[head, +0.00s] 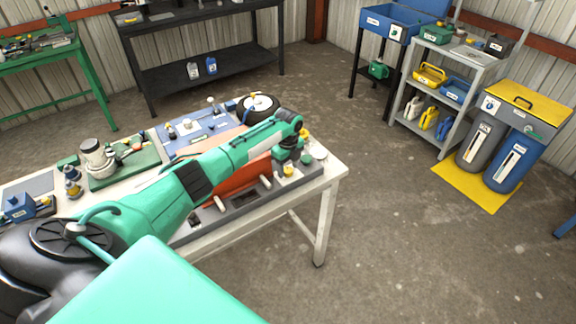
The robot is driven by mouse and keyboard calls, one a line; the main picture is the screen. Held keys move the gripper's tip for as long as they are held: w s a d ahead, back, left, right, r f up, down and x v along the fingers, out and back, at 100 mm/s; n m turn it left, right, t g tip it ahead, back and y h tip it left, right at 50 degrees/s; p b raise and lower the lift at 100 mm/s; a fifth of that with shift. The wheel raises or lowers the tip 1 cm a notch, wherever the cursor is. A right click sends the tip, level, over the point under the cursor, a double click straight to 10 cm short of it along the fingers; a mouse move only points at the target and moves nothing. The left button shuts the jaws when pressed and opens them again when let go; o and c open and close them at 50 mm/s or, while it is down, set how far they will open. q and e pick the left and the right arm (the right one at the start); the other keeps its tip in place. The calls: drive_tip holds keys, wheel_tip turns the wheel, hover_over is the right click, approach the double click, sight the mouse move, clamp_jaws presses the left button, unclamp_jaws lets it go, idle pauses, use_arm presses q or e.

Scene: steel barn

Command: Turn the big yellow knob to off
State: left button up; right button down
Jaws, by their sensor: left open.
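My left arm reaches across the white workbench (330,171) from the left. My left gripper (287,164) points down at the bench's right end, open, over a grey panel (248,200) with several small controls. A yellow knob (288,171) shows on the panel just under the gripper, small and partly covered by it. Another yellow piece (303,133) shows just behind the wrist. I cannot tell which is the big knob, which way either is turned, or whether the fingers touch one. My right gripper is not in view.
Beside the gripper are a green knob (306,158) and a pale round piece (318,151). A red-orange panel (243,179) is partly behind my arm.

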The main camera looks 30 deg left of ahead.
use_arm(q)
drive_tip(key=shift+f, duration=0.15)
drive_tip(key=shift+c, duration=0.4)
drive_tip(key=c, duration=0.9)
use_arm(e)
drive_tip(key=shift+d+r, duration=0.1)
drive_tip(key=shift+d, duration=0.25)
